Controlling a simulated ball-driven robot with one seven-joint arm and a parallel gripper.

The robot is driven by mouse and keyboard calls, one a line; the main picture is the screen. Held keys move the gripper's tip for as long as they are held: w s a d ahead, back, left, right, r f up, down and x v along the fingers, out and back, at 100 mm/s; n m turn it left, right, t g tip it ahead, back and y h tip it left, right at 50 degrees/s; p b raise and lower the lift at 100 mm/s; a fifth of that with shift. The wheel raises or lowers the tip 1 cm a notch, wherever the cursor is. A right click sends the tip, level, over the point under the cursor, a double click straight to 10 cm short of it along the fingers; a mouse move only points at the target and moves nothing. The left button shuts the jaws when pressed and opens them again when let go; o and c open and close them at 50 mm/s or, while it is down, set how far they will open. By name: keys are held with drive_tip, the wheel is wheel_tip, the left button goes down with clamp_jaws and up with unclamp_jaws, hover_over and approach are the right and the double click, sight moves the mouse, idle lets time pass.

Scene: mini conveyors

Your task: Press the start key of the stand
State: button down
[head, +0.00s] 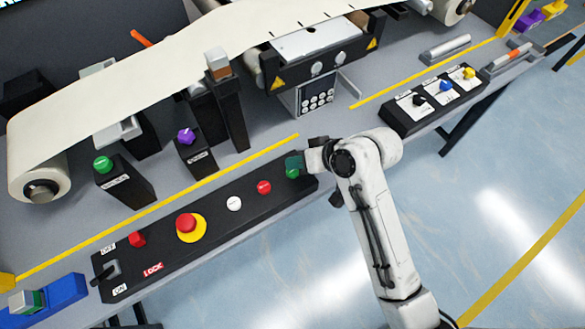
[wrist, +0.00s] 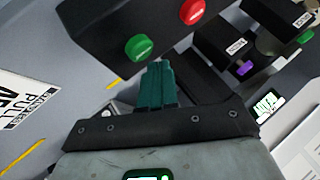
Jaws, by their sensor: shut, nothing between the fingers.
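The long black control stand (head: 215,222) lies along the table's front edge. Its right end carries a round green key (head: 293,173), with a red key (head: 264,187) and a white key (head: 234,203) to its left. No start label is readable on them. My gripper (head: 294,161) has teal fingers, closed and empty, at the green key and partly over it in the head view. In the wrist view, the fingertips (wrist: 157,66) point toward the green key (wrist: 139,47), just below and right of it in the picture. I cannot tell whether they touch.
A red-and-yellow mushroom button (head: 188,226), a red knob (head: 137,239) and a lever switch (head: 108,271) sit further left on the stand. Posts with a green knob (head: 103,164) and a purple knob (head: 186,136) stand behind. A three-knob panel (head: 432,101) is at the right.

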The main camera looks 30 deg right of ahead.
sight(297, 172)
drive_tip(key=shift+f, duration=0.1)
idle(0.3)
drive_tip(key=shift+f, duration=0.3)
drive_tip(key=shift+f, duration=0.45)
idle(0.9)
drive_tip(key=shift+r+p, duration=0.85)
drive_tip(key=shift+p, duration=0.05)
drive_tip(key=shift+r, duration=0.1)
wheel_tip(297, 172, up, 5)
drive_tip(key=p, duration=0.5)
idle(0.7)
